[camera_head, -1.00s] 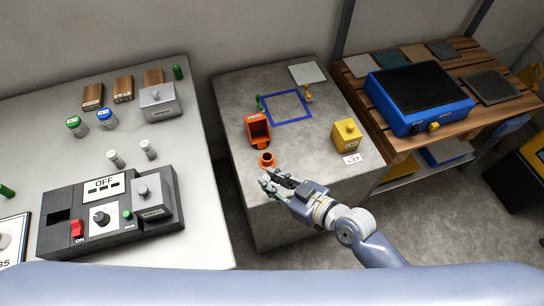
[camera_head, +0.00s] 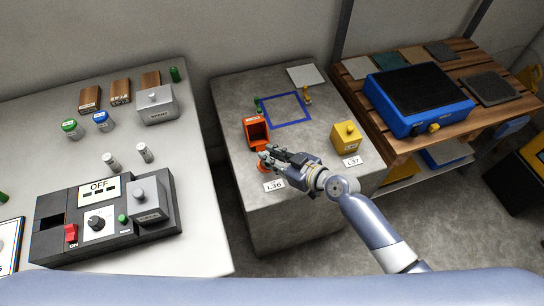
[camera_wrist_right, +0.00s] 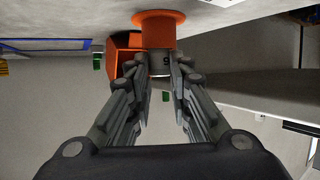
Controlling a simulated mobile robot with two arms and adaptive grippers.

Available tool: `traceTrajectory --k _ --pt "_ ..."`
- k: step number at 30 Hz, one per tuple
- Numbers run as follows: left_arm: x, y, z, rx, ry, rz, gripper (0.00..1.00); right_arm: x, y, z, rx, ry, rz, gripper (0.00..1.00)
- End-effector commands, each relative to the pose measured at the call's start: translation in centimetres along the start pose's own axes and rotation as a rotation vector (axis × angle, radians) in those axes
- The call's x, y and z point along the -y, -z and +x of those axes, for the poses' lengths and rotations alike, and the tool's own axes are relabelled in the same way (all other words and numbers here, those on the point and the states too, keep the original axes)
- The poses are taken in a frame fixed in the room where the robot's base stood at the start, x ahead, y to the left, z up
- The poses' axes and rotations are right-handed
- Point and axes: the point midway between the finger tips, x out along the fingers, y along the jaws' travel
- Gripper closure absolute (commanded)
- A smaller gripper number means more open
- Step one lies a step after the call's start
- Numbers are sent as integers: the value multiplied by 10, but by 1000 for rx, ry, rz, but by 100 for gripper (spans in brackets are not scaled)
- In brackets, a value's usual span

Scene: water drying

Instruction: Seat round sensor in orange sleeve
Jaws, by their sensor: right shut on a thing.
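The orange sleeve (camera_head: 262,168) stands on the grey middle table and is mostly hidden behind my right gripper (camera_head: 266,157) in the head view. In the right wrist view, the sleeve (camera_wrist_right: 158,24) shows its wide flange against the table and a short tube. A dark grey round sensor (camera_wrist_right: 160,62) with a pale mark lies between the fingertips of my right gripper (camera_wrist_right: 160,75), which is shut on it. The sensor is in line with the sleeve's tube and meets its end; I cannot tell how deep it sits. My left gripper is not in view.
An orange open box (camera_head: 256,131) stands just behind the sleeve. A yellow block (camera_head: 346,136) is to the right, and an L36 label (camera_head: 273,186) lies in front. The blue-outlined square (camera_head: 286,123) is empty. A grey machine (camera_head: 104,216) is on the left table.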

Motion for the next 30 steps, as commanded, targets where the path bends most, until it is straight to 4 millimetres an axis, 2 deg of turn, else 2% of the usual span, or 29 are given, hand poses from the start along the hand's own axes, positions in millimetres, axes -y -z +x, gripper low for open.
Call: traceTrajectory --k 8,9,11,24,30 --pt "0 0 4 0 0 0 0 0 -3 1 -1 0 -1 100" --pt "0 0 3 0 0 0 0 0 -2 1 -1 0 -1 75" --pt "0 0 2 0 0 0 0 0 -2 0 0 0 -1 61" --pt "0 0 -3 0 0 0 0 0 3 -1 -1 0 0 61" --pt "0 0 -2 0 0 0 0 0 0 -31 1 0 -4 61"
